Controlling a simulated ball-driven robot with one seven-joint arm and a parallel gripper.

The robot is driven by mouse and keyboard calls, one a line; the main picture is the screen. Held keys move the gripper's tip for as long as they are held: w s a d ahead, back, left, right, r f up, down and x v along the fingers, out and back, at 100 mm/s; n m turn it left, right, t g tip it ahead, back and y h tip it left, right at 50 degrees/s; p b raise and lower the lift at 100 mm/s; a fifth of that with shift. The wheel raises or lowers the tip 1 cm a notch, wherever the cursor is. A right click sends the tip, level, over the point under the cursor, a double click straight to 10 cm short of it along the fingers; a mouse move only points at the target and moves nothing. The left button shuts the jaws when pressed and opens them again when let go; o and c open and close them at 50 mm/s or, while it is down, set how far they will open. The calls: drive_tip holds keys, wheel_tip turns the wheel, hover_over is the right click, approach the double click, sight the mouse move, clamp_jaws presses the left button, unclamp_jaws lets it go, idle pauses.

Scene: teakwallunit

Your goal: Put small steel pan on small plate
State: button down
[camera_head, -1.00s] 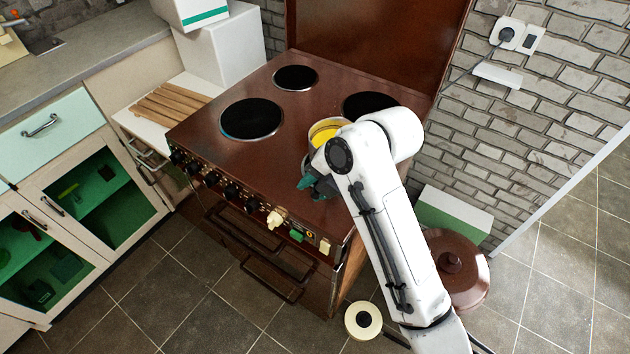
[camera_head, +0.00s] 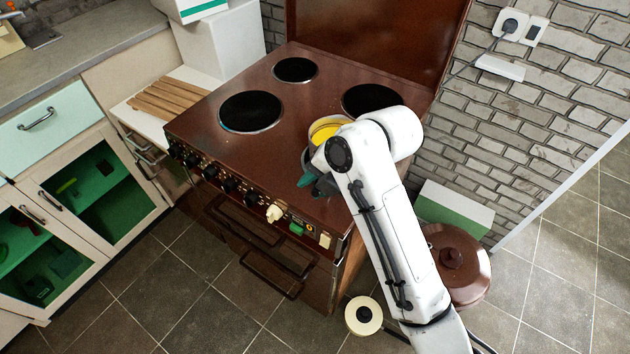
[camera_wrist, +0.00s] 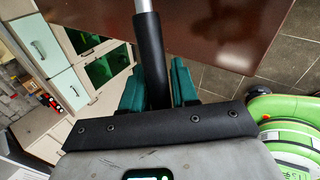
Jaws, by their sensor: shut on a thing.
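In the wrist view my gripper (camera_wrist: 157,88) has its teal fingers shut on a black handle with a steel rod, which looks like the handle of the small steel pan (camera_wrist: 150,45). In the head view my gripper (camera_head: 308,181) is over the stove's front right part, its fingers partly hidden by my white arm. A round steel vessel with a yellow inside (camera_head: 325,131), likely the pan's bowl, shows just behind my wrist, partly covered by it. I cannot tell whether it touches the stove top. I cannot make out the small plate.
The brown stove (camera_head: 215,95) has several black burners; its middle is clear. A wooden slatted board (camera_head: 168,100) lies on the white counter at left. A brown lidded pot (camera_head: 455,262), a green-and-white box (camera_head: 450,215) and a cream roll (camera_head: 363,316) are near the floor at right.

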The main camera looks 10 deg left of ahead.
drive_tip(key=shift+f, duration=0.2)
drive_tip(key=c, duration=0.8)
unclamp_jaws()
drive_tip(key=shift+f, duration=0.2)
drive_tip(key=b+v, duration=0.1)
drive_tip(key=v, duration=1)
